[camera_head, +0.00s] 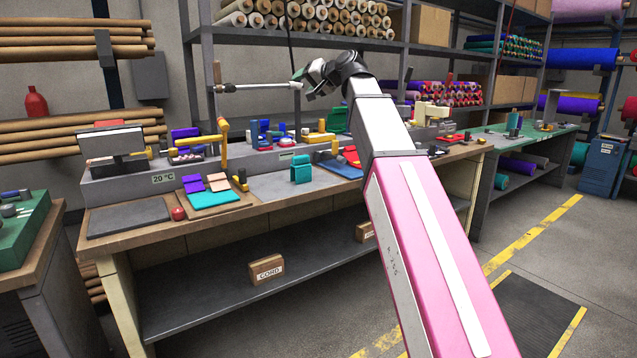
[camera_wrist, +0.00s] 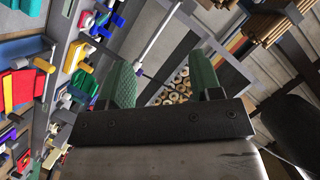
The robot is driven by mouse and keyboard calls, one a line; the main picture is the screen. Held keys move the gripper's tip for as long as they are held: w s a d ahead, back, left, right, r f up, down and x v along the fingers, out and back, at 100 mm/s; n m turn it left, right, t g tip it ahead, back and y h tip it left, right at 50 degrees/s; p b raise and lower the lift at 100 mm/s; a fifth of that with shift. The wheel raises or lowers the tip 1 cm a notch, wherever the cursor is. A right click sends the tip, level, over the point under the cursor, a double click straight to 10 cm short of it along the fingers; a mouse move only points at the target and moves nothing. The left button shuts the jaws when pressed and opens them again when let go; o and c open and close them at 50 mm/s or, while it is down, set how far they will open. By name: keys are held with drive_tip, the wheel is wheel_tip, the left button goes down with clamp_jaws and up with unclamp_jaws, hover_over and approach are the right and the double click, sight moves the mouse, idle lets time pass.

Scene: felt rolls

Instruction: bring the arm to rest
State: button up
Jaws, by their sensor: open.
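My arm reaches up and away over the workbench (camera_head: 285,185) in the head view. My gripper (camera_head: 304,76) is at the arm's far end, raised well above the bench top, in front of the shelving. In the wrist view, the two green textured fingers of my gripper (camera_wrist: 163,82) stand apart with nothing gripped between them. A pale horizontal rod (camera_head: 255,87) ends close to the gripper in the head view. The rod also shows beyond the fingers in the wrist view (camera_wrist: 161,38). I cannot tell whether it touches them.
The bench holds a monitor (camera_head: 112,143), a teal felt piece (camera_head: 214,198), a yellow upright tool (camera_head: 223,140) and several small coloured items. Shelving (camera_head: 300,42) with rolls stands behind. The floor at right is mostly open.

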drive_tip(key=s+d+f+m+g+h, duration=0.1)
drive_tip(key=d+f+g+h, duration=0.3)
drive_tip(key=f, duration=1.5)
drive_tip(key=d+f+h, duration=0.2)
drive_tip(key=d+f, duration=0.4)
drive_tip(key=f, duration=1.3)
drive_tip(key=s+d+f+g+h, duration=0.1)
drive_tip(key=s+d+f+g, duration=0.1)
drive_tip(key=s+d+f, duration=0.2)
drive_tip(key=s+d+f+g+h, duration=0.1)
drive_tip(key=s+d+f, duration=0.3)
drive_tip(key=s+f, duration=0.6)
drive_tip(key=s+d+f+g+h, duration=0.2)
drive_tip(key=s+d+f, duration=0.3)
drive_tip(key=f, duration=1.2)
drive_tip(key=shift+s+g+h, duration=0.3)
drive_tip(key=shift+s+h, duration=0.4)
drive_tip(key=shift+s, duration=0.4)
